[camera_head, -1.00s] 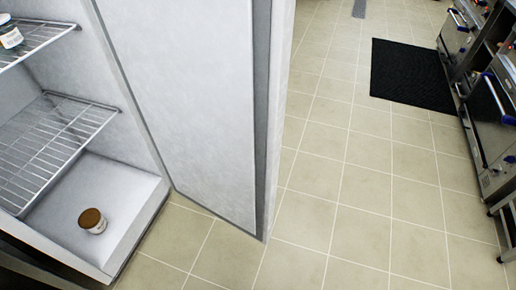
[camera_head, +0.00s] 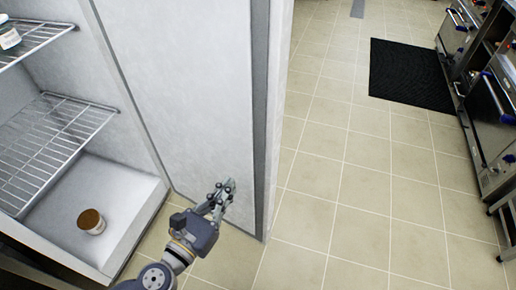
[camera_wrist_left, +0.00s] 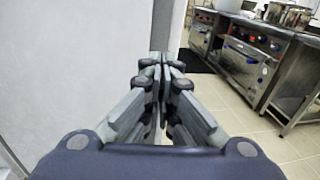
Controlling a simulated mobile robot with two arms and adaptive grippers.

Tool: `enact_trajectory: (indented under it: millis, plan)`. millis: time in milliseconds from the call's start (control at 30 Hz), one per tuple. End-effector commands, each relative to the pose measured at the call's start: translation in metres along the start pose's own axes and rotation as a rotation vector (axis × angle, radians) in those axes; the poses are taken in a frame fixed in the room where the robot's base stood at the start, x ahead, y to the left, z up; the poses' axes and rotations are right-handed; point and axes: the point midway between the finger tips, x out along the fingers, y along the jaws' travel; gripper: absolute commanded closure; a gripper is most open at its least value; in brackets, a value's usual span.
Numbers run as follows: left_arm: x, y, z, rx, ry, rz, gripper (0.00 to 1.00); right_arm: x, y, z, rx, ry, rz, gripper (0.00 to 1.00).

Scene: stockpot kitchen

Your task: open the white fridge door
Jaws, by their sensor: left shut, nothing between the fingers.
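The white fridge door (camera_head: 185,90) stands open in the head view, its inner face toward me and its grey-edged free side (camera_head: 262,130) at the right. The fridge interior (camera_head: 125,195) shows at the left. My left gripper (camera_head: 230,186) is shut and empty, in front of the lower part of the door's inner face near its free edge. I cannot tell whether it touches the door. In the left wrist view the shut fingers (camera_wrist_left: 162,62) point ahead, with the door (camera_wrist_left: 75,60) filling the left side. My right gripper is in neither view.
Inside the fridge are wire shelves (camera_head: 55,135), a brown-lidded jar (camera_head: 91,221) on the floor and another jar (camera_head: 9,36) up top. Tiled floor (camera_head: 340,190) lies open to the right, with a black mat (camera_head: 412,75) and steel ovens (camera_head: 490,110) beyond.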

Motion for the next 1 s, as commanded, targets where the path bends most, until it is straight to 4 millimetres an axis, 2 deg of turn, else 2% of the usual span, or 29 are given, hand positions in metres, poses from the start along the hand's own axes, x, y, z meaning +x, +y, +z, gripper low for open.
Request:
enact_trajectory:
  millis: [100,267,700,833,1000]
  plan:
    - [-0.002,-0.008,0.014,0.048,-0.027,-0.019,1.00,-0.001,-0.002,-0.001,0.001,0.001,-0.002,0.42]
    - [0.012,-0.008,0.018,0.052,-0.032,-0.019,1.00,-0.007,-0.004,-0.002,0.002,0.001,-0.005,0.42]
    - [0.100,-0.010,0.020,0.047,-0.031,-0.018,1.00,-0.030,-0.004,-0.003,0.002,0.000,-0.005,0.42]
    - [0.120,-0.011,0.019,0.048,-0.030,-0.019,1.00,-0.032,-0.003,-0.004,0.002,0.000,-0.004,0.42]
    - [0.134,-0.011,0.018,0.048,-0.028,-0.019,1.00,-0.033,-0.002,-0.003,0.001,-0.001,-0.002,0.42]
